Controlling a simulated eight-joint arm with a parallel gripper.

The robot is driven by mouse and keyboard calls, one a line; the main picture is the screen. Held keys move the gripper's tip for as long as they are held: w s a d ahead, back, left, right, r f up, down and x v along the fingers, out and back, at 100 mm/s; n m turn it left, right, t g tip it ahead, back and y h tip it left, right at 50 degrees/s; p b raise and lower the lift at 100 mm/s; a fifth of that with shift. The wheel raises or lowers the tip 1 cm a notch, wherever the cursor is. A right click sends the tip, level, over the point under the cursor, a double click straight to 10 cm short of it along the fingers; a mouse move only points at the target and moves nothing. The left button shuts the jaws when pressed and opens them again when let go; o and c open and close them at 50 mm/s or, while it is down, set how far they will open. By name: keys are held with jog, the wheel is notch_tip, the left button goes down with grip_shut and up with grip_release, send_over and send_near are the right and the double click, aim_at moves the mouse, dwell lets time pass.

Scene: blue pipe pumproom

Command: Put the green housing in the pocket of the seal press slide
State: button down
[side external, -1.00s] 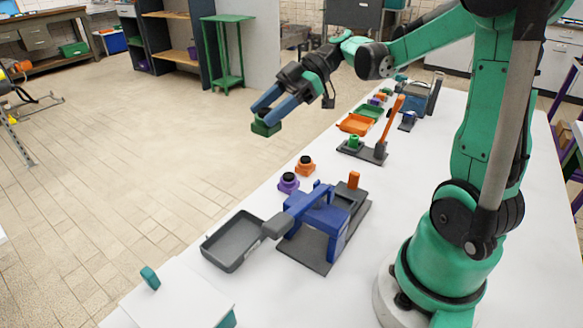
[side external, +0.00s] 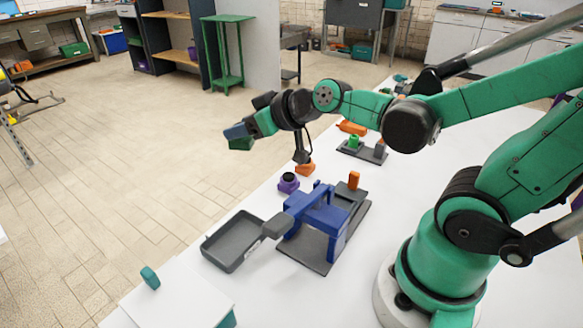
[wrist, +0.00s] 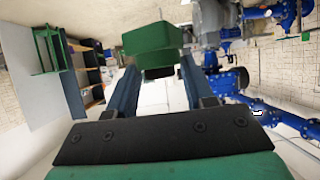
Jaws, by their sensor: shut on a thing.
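My gripper (side external: 238,132) is shut on the green housing (side external: 241,144) and holds it in the air over the floor, beyond the bench's left edge. In the wrist view the housing (wrist: 155,42) sits between the ends of the two blue fingers (wrist: 157,80). A blue press-like frame (side external: 322,216) with a long lever stands on a dark grey base (side external: 303,248) on the bench, nearer the camera than my gripper. It may be the seal press. I cannot make out a slide pocket in it.
A grey tray (side external: 232,240) lies beside the blue frame. A purple part (side external: 288,184) and an orange part (side external: 306,170) stand behind it. Farther back is a fixture with a green cylinder (side external: 353,143). A white lidded box (side external: 178,295) is at the front.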

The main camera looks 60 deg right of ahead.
jog(key=shift+a+r+m+h, duration=0.3)
jog(key=shift+a+r, duration=0.4)
jog(key=shift+r, duration=0.05)
jog(key=s+d+f+m+g+h, duration=0.2)
jog(key=d+f+m+h, duration=0.3)
jog(key=d, duration=0.5)
jog(key=m+g+h, duration=0.4)
jog(key=m+g, duration=1.5)
jog(key=m, duration=0.3)
send_over(430, 166)
notch_tip(430, 166, down, 3)
notch_tip(430, 166, down, 3)
jog(key=shift+d+f, duration=0.1)
jog(key=shift+f, duration=2.45)
